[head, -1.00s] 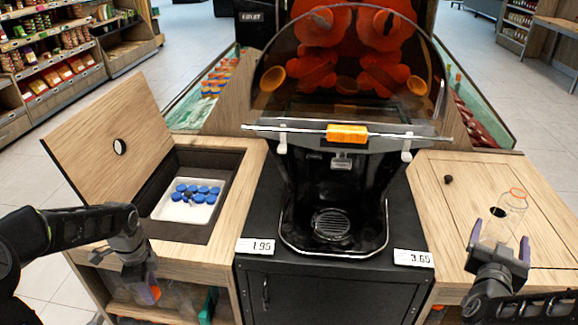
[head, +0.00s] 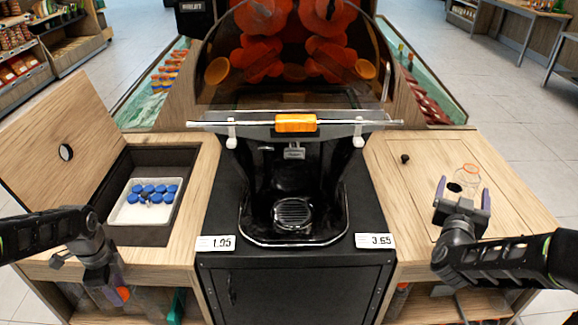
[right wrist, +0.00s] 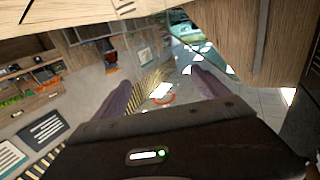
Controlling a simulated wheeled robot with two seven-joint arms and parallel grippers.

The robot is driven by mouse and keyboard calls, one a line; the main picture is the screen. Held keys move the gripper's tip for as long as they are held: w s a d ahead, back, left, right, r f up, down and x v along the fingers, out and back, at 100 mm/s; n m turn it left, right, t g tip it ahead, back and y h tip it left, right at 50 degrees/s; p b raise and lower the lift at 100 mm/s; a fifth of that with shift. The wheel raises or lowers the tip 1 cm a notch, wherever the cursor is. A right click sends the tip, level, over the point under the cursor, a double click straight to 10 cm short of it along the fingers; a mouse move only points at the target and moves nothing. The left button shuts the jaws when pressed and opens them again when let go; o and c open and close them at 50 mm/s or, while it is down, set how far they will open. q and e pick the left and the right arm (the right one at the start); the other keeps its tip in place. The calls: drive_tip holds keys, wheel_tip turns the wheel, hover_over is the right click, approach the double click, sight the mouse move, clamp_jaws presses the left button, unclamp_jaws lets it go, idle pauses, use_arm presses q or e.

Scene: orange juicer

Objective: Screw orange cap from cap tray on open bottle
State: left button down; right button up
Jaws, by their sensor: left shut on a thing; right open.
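My left gripper (head: 118,290) is low in front of the left counter, shut on a small orange thing (head: 123,294) that looks like the orange cap. The fingers partly hide it. A clear open bottle with an orange ring at its neck (head: 470,170) stands on the right counter and is hard to make out. My right gripper (head: 463,195) is open just in front of the bottle, fingers pointing at it. The right wrist view shows the orange ring (right wrist: 163,98) between the open fingers. The white cap tray (head: 130,212) sits in the left counter's dark recess, holding several blue caps (head: 160,188).
The black juicer (head: 295,215) stands between the counters, with an orange handle (head: 296,123) on its clear cover. An open wooden lid (head: 60,130) leans left of the recess. A dark knob (head: 405,159) and a dark round hole (head: 454,187) mark the right counter.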

drive_tip(key=shift+x, duration=1.05)
use_arm(q)
drive_tip(key=shift+r, duration=0.1)
drive_tip(key=shift+r+p, duration=0.3)
drive_tip(key=shift+p, duration=0.05)
use_arm(e)
drive_tip(key=x, duration=0.5)
drive_tip(key=shift+d+r, duration=0.15)
drive_tip(key=shift+d, duration=0.05)
drive_tip(key=shift+c, duration=0.6)
clamp_jaws()
drive_tip(key=shift+r, duration=0.1)
